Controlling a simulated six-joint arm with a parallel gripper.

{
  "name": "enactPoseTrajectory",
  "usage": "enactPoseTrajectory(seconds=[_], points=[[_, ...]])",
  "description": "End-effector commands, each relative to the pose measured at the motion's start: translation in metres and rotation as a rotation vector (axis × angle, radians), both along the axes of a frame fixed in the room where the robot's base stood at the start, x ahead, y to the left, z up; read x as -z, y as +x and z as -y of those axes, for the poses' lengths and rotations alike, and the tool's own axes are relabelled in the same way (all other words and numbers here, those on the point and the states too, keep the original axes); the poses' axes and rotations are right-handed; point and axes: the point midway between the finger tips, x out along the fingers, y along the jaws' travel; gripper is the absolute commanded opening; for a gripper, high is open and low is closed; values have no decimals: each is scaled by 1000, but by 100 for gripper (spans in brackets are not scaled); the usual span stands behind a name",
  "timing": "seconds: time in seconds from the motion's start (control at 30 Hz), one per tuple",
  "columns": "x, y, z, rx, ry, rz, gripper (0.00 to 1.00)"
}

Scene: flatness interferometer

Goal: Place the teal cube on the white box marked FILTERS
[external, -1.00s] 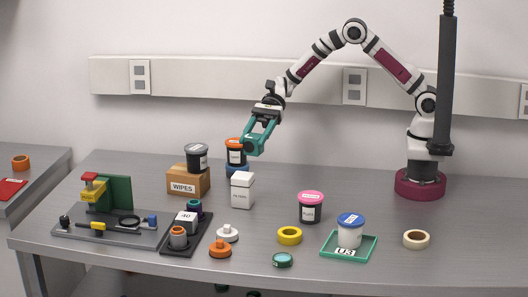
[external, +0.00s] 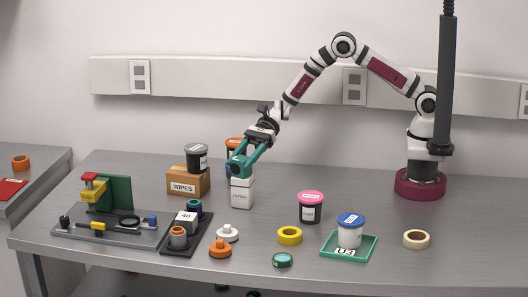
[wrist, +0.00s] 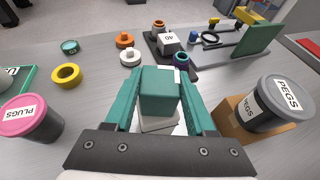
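The teal cube (wrist: 159,88) sits between the teal fingers of my gripper (external: 239,168) in the wrist view, with a finger along each side. My gripper is shut on it. In the external view the cube blends with the fingers and cannot be made out clearly. The white box marked FILTERS (external: 242,194) stands upright on the bench, directly beneath the fingertips. Its pale top (wrist: 160,124) shows under the cube in the wrist view. I cannot tell whether the cube touches the box.
A cardboard WIPES box (external: 188,182) with a grey-lidded jar (external: 197,158) stands left of the white box. An orange-lidded jar (external: 235,144) is close behind my gripper. A pink-lidded jar (external: 311,207) stands to the right. Bench is clear between the white box and the pink-lidded jar.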

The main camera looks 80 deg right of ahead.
Motion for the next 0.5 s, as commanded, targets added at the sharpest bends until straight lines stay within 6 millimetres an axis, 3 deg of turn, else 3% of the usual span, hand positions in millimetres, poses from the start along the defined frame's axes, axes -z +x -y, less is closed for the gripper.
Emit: enactPoseTrajectory(seconds=[0.03, 0.17, 0.5], points=[[0, 0, 0, 0, 0, 0, 64], [0, 0, 0, 0, 0, 0, 85], [-6, -2, 6, 1, -1, 2, 85]])
